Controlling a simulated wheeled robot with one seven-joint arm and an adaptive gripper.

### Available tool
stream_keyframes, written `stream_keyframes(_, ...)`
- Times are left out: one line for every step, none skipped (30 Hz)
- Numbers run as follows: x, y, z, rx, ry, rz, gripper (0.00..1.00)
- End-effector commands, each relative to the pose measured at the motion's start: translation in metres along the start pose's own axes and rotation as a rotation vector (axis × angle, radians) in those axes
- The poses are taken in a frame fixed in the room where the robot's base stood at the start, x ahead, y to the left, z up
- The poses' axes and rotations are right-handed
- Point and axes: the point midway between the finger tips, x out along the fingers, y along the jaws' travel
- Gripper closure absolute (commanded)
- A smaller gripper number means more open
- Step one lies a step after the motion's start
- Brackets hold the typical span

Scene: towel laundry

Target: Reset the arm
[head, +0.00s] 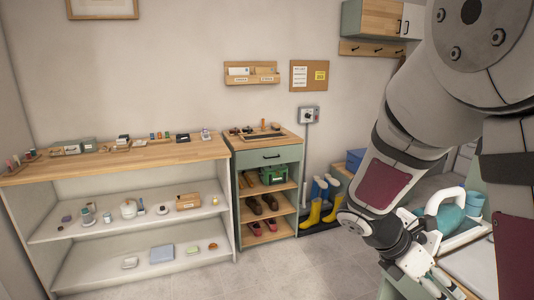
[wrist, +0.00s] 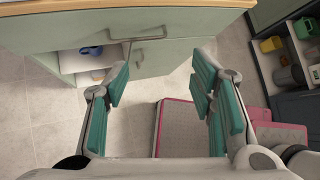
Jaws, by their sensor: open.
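My arm comes in from the right of the head view. My gripper (head: 440,284) hangs at its lower right, partly cut off by the picture edge. In the wrist view my gripper (wrist: 160,88) has its two teal-padded fingers wide apart with nothing between them. A pale green cabinet with a handle (wrist: 148,36) lies beyond the fingertips, below a wooden top edge (wrist: 120,8). No towel is clearly seen.
A wood-topped shelf unit (head: 120,158) stands at left, beside a green-drawer shoe cabinet (head: 270,157). Yellow boots (head: 315,213) stand near my arm. Pink-edged grey panels (wrist: 180,125) lie below my gripper.

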Motion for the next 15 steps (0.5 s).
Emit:
stream_keyframes(-0.008,-0.011,0.000,0.112,0.061,0.017,0.50)
stream_keyframes(-0.013,-0.017,-0.001,0.179,0.095,0.022,0.50)
stream_keyframes(-0.019,-0.025,-0.003,0.265,0.140,0.029,0.50)
stream_keyframes(-0.024,-0.031,-0.004,0.330,0.174,0.032,0.50)
stream_keyframes(-0.029,-0.036,-0.005,0.393,0.208,0.035,0.50)
stream_keyframes(-0.036,-0.044,-0.007,0.480,0.254,0.038,0.50)
stream_keyframes(-0.041,-0.050,-0.008,0.542,0.288,0.039,0.50)
stream_keyframes(-0.046,-0.055,-0.010,0.604,0.321,0.039,0.50)
stream_keyframes(-0.054,-0.062,-0.011,0.688,0.367,0.039,0.50)
stream_keyframes(-0.059,-0.068,-0.013,0.750,0.401,0.038,0.50)
stream_keyframes(-0.065,-0.073,-0.014,0.810,0.434,0.036,0.50)
stream_keyframes(-0.072,-0.080,-0.016,0.890,0.480,0.032,0.50)
stream_keyframes(-0.078,-0.085,-0.018,0.950,0.514,0.028,0.50)
stream_keyframes(-0.083,-0.091,-0.019,1.008,0.548,0.024,0.50)
stream_keyframes(-0.091,-0.098,-0.021,1.085,0.594,0.018,0.50)
